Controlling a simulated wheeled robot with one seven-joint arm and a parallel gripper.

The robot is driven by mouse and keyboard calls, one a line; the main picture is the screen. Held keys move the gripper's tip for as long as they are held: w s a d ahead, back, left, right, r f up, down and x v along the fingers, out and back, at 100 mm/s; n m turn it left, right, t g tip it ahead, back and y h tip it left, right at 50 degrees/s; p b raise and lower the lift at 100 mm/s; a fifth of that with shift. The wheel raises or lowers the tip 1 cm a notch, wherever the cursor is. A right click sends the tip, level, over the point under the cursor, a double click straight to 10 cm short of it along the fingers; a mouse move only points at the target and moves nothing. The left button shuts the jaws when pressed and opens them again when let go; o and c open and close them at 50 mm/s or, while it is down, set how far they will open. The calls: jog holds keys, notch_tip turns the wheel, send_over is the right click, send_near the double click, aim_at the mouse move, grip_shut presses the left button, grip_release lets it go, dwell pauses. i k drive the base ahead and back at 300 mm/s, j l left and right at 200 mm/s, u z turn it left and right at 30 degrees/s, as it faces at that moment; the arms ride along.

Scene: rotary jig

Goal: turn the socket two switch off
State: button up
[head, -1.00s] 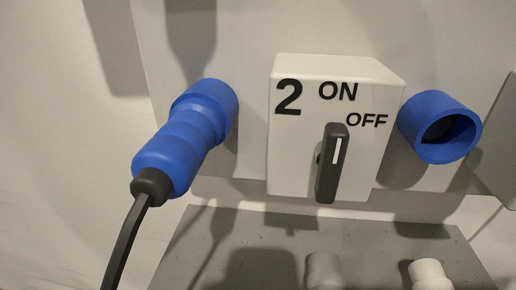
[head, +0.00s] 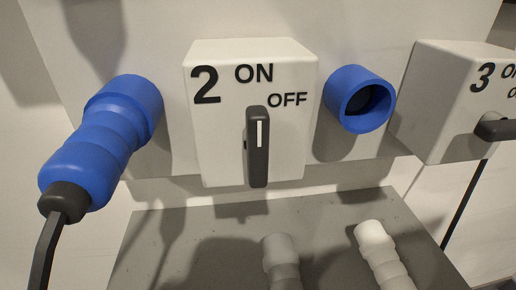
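The socket two switch is a white box (head: 218,135) marked "2", "ON" and "OFF" in the head view. Its dark rotary handle (head: 258,150) stands nearly upright, with a white mark at its upper end. The mark points up, below and between the "ON" and "OFF" labels, closer under "ON". A blue plug (head: 95,145) with a dark cable is in place to the left of the box. An open blue socket (head: 358,98) is on the right. My gripper is not in view.
A second white box marked "3" (head: 435,105) with a dark handle (head: 496,128) turned sideways is at the right. Below, a grey shelf (head: 205,240) carries a grey connector (head: 280,262) and a white connector (head: 380,250).

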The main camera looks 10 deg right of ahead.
aim_at(256, 133)
jog(key=k+z, duration=0.3)
jog(key=k+l+z, duration=0.3)
jog(key=k, duration=0.2)
jog(key=k+j, duration=0.05)
jog(key=j, duration=0.05)
